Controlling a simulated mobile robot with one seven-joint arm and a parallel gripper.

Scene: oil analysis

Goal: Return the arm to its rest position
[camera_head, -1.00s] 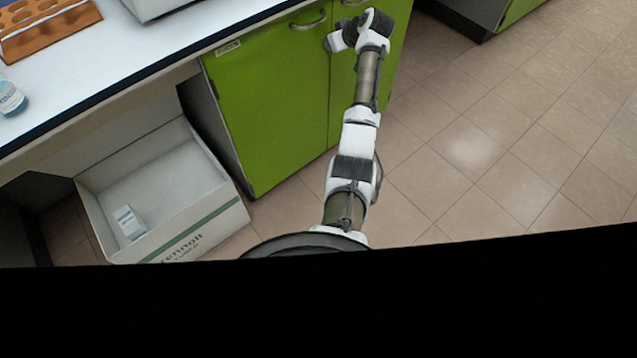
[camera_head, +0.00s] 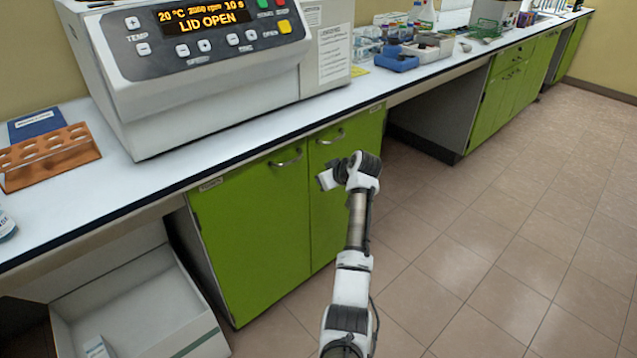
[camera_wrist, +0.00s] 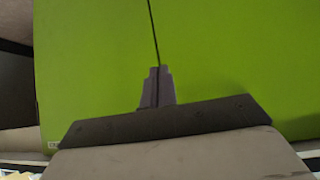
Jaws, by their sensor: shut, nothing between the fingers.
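My arm extends up from the bottom of the head view in front of the green cabinet. In the wrist view my gripper (camera_wrist: 157,88) is shut and empty, its fingertips together. It faces the green cabinet doors (camera_wrist: 90,70), and the dark seam between the doors runs up from the fingertips. I cannot tell how far the fingertips are from the doors. In the head view the arm's end is folded near the cabinet (camera_head: 255,235), below the bench edge, and the fingers there are too small to make out.
An open box (camera_head: 150,300) stands on the floor under the bench at left. The tiled floor (camera_head: 500,240) at right is clear.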

